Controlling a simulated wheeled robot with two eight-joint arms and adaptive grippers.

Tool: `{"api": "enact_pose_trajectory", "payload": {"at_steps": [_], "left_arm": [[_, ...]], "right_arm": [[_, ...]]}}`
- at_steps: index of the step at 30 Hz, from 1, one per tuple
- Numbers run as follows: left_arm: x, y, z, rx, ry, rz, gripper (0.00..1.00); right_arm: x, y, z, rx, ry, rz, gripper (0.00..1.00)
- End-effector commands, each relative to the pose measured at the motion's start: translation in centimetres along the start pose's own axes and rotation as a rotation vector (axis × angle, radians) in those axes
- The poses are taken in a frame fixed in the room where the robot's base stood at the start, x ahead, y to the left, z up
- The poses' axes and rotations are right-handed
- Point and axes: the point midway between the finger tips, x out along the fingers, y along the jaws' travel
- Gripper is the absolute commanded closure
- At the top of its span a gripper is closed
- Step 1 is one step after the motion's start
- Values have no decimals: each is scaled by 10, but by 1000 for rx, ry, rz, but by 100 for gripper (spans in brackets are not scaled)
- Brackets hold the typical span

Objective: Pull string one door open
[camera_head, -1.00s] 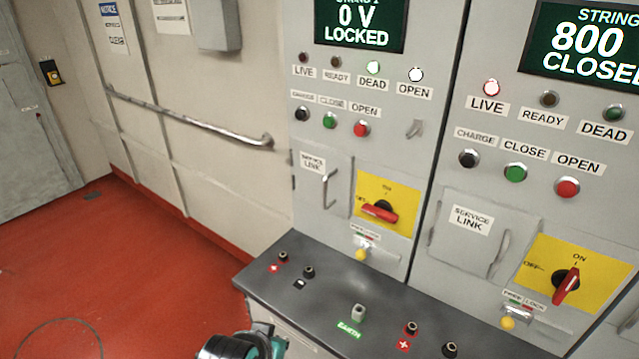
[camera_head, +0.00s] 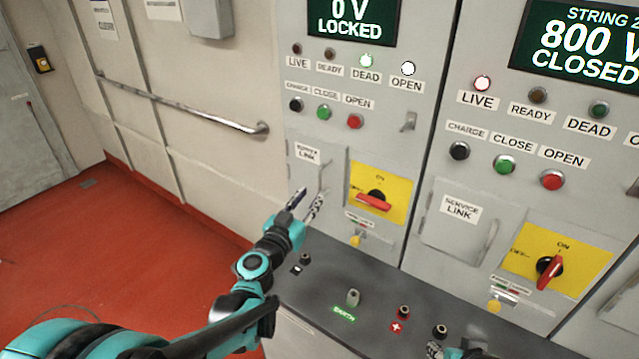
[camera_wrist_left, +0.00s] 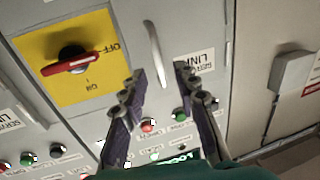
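The string one service link door (camera_head: 304,176) is a small grey panel on the left cabinet, shut flush, with a metal bar handle (camera_head: 325,178) on its right side. My left gripper (camera_head: 307,204) is in front of and slightly below the handle. In the left wrist view, turned over, the fingers (camera_wrist_left: 160,72) are open, with nothing between the tips. The handle (camera_wrist_left: 153,52) is just beyond them, nearer the left finger, and the door (camera_wrist_left: 178,35) is behind. A bit of what seems my right gripper (camera_head: 438,349) shows at the bottom edge.
A dark ledge (camera_head: 320,285) with connector posts and a peg marked EARTH (camera_head: 352,297) runs below the cabinets. A yellow switch plate with a red handle (camera_head: 374,202) is right of the door. A wall rail (camera_head: 190,108) is at left; the red floor is clear.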

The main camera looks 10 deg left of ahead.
Motion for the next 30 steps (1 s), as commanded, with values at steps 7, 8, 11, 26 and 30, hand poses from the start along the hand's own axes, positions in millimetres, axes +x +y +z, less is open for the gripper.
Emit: {"api": "enact_pose_trajectory", "payload": {"at_steps": [7,8,11,26,30], "left_arm": [[42,2,2,-1,-1,4,70],[46,2,2,-1,-1,4,70],[58,2,2,-1,-1,3,70],[68,2,0,-1,-1,3,96],[68,2,0,-1,-1,3,100]], "right_arm": [[10,0,7,0,0,0,60],[10,0,7,0,0,0,60],[12,0,9,0,0,0,60],[13,0,9,0,0,0,60],[13,0,9,0,0,0,60]]}}
